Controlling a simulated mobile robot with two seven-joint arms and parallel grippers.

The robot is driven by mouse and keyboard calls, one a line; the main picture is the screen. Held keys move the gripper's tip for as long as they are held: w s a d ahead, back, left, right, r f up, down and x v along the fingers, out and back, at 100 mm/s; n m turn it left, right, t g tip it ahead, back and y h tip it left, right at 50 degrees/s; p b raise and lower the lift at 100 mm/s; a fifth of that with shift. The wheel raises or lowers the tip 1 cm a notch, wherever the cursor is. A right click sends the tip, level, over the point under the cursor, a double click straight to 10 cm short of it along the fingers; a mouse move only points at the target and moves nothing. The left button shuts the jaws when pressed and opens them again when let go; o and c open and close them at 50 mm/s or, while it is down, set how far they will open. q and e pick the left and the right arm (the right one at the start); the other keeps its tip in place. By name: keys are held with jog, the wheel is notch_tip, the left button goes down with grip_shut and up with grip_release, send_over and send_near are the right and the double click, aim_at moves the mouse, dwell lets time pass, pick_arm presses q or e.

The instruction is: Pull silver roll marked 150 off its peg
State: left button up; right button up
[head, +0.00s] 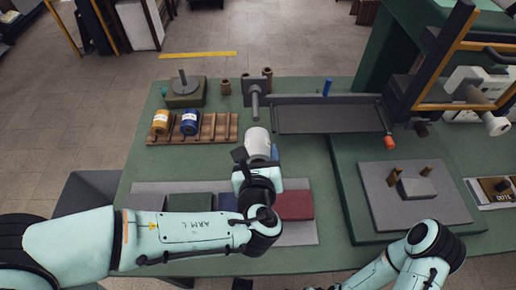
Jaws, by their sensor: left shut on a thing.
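My left gripper (257,157) is shut on a silver-white roll (257,141) above the middle of the green table. The marking on the roll cannot be read. A dark grey peg (255,104) sticks out from a square plate just beyond the roll. The roll lies in line with the peg, near its end. A small gap seems to show between them. My gripper covers the roll's near end. My right arm comes in at the bottom right, and its gripper is out of the picture.
A wooden rack (215,128) at the left holds a yellow spool (160,122) and a blue spool (190,123). A dark tray (330,118) lies right of the peg. Folded covers, one red (294,205), lie on a grey mat (150,197) under my left arm.

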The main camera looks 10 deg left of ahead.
pick_arm(q)
jog(key=shift+s, duration=0.2)
jog(key=s, duration=0.2)
jog(key=s+d, duration=0.1)
jog(key=s, duration=0.1)
jog(key=shift+s+d, duration=0.2)
jog(key=shift+s, duration=0.15)
dwell(0.7)
